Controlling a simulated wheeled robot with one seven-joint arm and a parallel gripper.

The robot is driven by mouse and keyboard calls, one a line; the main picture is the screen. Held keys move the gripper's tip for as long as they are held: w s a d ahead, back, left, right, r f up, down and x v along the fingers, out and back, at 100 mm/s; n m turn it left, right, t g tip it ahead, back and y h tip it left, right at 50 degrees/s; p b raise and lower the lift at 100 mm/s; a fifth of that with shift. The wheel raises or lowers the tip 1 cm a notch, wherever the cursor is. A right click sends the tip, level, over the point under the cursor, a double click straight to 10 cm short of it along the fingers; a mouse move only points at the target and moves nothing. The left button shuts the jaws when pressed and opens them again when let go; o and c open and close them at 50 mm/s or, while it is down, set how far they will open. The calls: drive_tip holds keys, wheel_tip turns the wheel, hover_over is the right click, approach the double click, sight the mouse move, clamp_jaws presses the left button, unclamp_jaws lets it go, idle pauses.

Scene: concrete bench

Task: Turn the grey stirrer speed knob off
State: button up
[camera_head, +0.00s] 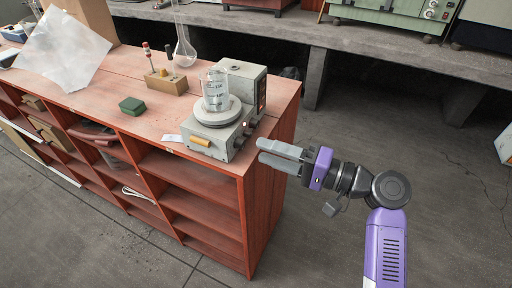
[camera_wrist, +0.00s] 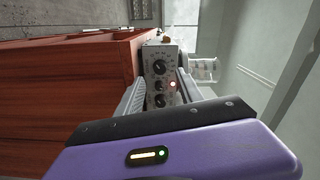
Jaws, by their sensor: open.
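The hotplate stirrer (camera_head: 225,142) stands at the right end of the red wooden bench, with a glass beaker (camera_head: 215,92) on its round plate. Its control panel (camera_wrist: 150,53) faces the wrist camera and shows several dark or grey round knobs in a row and a lit red lamp (camera_wrist: 172,84). I cannot tell which knob (camera_wrist: 158,67) is the stirrer speed knob, nor read its setting. My gripper (camera_head: 262,151) is open and empty, just right of the panel, apart from it in the head view. In the wrist view its fingers (camera_wrist: 160,88) stand either side of the lower knobs.
A green box (camera_head: 132,105), a wooden block (camera_head: 166,82) with upright items and a glass flask (camera_head: 185,50) stand further left and back on the bench (camera_head: 100,90). A white sheet lies far left. Open floor surrounds my arm; a grey counter (camera_head: 290,32) runs behind.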

drive_tip(key=v, duration=0.3)
drive_tip(key=shift+s+d, duration=0.1)
drive_tip(key=shift+d, duration=0.05)
idle(0.4)
